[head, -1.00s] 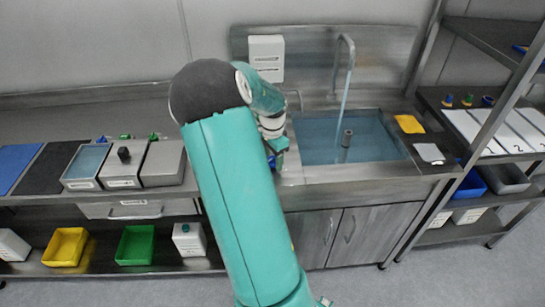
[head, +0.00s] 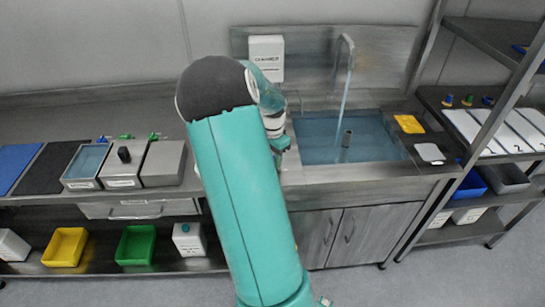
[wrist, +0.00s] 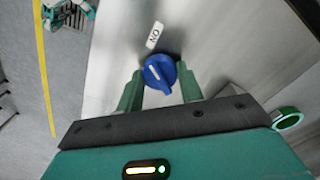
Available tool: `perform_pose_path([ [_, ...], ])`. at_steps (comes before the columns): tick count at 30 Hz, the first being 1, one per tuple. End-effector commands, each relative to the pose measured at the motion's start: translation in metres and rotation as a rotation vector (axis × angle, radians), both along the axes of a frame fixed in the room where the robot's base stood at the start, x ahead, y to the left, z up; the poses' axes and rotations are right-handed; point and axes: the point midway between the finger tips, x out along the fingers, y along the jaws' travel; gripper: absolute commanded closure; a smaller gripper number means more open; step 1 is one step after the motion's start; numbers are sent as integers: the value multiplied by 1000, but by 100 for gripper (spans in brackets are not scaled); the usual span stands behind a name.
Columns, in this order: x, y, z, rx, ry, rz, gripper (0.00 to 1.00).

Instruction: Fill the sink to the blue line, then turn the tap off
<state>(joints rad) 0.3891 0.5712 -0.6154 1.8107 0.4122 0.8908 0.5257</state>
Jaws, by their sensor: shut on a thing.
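The sink (head: 297,150) holds bluish water (head: 375,145), with an upright grey pipe (head: 346,139) standing out of it. A stream runs from the tap (head: 349,45) into the water. I cannot make out a blue line on the sink wall. In the wrist view a round blue knob (wrist: 160,73) with a white mark sits on a metal panel, beside a white "ON" label (wrist: 154,35). My gripper (wrist: 160,86) is shut on this knob, one green finger on each side. In the head view my arm mostly hides the knob and fingers.
A yellow cloth (head: 408,124) and a light pad (head: 430,153) lie right of the sink. A white box (head: 267,55) hangs on the splashback. Lidded trays (head: 124,165) stand on the left counter. A green ring (wrist: 287,118) shows near my gripper.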

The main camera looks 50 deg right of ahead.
Motion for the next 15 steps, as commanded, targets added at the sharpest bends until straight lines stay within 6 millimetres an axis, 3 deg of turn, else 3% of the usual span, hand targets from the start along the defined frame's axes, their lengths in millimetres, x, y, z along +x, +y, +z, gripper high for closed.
perform_pose_path([
  [15,0,0,1,1,-2,474,86],
])
